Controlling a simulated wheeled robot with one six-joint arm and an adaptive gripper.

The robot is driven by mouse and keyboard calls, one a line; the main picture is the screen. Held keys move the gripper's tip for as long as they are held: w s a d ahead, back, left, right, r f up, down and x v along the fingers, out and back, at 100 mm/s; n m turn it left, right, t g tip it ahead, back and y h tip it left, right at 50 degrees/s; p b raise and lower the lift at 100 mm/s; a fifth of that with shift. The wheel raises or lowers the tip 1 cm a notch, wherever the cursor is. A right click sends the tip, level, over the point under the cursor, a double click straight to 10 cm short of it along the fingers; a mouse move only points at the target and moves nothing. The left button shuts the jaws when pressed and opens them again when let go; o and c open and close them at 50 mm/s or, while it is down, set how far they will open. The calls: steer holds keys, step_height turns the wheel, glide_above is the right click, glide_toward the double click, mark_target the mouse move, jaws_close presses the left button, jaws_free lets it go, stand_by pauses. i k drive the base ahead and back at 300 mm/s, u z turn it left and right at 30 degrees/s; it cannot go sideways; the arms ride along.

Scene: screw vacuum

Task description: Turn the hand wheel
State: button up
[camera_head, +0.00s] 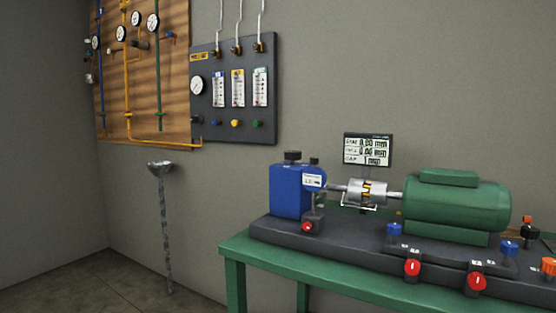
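No part clearly shows as a hand wheel, and I cannot tell which control it is. Round red knobs show along the front of the dark base: one (307,227) below the blue pump housing (291,192), one (412,267) near the middle and one (477,282) further right. Smaller blue knobs (394,229) and orange knobs (548,266) sit on the same base. A green motor (455,207) lies behind them, joined to the blue housing by a silver coupling (367,192). My gripper is not in view.
The dark base (270,234) stands on a green bench (236,249). A small display (368,150) stands behind it. On the wall hang a gauge panel (215,125) and a wooden pipe board (175,80). A grey stand (164,220) stands left of the bench. Some floor (100,280) is bare.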

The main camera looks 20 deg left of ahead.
mark_target(293, 155)
steer(key=k, duration=0.2)
steer(key=u, duration=0.9)
